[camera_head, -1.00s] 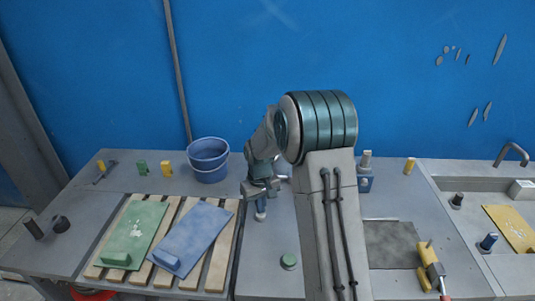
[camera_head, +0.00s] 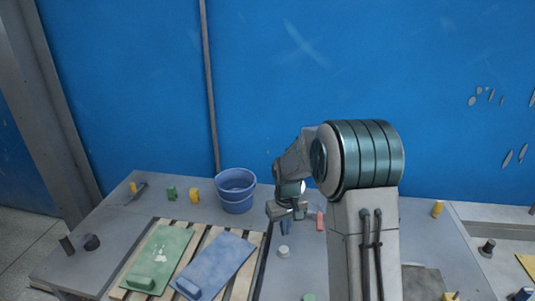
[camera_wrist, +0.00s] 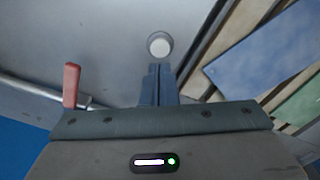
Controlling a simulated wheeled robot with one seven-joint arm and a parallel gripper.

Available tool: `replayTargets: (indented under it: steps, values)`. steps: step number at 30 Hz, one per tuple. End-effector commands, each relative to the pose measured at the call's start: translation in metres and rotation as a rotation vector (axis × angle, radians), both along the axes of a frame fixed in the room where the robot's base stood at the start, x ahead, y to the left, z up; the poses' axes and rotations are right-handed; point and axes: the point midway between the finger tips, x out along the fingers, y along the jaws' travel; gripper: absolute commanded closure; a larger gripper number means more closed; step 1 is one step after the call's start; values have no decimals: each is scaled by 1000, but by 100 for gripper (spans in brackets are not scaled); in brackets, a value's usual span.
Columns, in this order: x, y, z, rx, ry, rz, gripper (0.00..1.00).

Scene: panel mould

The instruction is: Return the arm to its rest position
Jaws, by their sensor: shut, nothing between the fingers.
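My upper arm link hides part of the table in the head view.
A wooden slatted rack (camera_head: 205,237) holds a green panel (camera_head: 160,258) and a blue panel (camera_head: 217,262). A red-handled item (camera_wrist: 71,86) lies close by my gripper.

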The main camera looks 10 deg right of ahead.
Motion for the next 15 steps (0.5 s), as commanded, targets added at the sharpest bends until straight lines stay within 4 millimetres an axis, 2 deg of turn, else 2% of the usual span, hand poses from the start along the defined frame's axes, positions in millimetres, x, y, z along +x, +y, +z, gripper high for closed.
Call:
replayTargets:
  steps: [6,15]
  values:
    - [-43,0,58,-13,-59,-31,100]
    - [-124,0,119,-16,-141,-89,100]
